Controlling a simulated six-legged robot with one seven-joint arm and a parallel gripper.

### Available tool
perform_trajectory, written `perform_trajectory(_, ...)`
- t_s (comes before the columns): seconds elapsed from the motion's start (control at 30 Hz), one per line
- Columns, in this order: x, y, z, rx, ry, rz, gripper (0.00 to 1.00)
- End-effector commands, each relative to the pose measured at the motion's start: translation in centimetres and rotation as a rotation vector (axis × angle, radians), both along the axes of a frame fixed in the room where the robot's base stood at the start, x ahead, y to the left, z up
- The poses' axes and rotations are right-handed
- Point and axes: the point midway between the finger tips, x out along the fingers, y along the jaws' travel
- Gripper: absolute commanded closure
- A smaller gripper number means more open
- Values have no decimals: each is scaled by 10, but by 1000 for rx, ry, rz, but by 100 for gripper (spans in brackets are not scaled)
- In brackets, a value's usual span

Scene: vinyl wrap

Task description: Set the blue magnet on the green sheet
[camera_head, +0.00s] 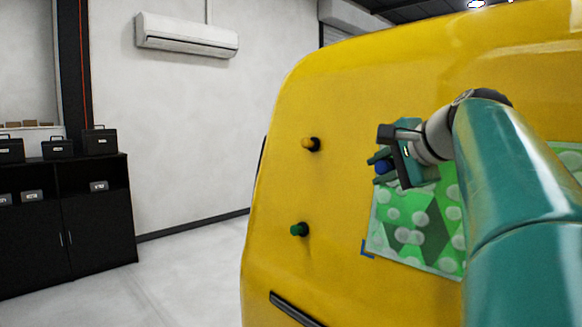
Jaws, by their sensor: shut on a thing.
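The blue magnet (382,167) is between the fingers of my gripper (381,162), which is shut on it. Gripper and magnet are in front of the yellow vehicle panel, near the upper left part of the green sheet (411,222). I cannot tell whether the magnet touches the panel or the sheet. The sheet is patterned with pale dots and dark shapes and lies against the panel. My arm hides much of its right side, and my gripper covers part of its top left.
The yellow panel (330,190) fills the right half. An orange magnet (311,144) and a green magnet (299,230) stick out from it, left of the sheet. Black cabinets (85,215) stand far left.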

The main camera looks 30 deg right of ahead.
Motion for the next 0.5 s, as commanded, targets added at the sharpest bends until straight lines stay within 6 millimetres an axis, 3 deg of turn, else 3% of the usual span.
perform_trajectory(0.5, 14, -51, -9, 0, 0, -1, 100)
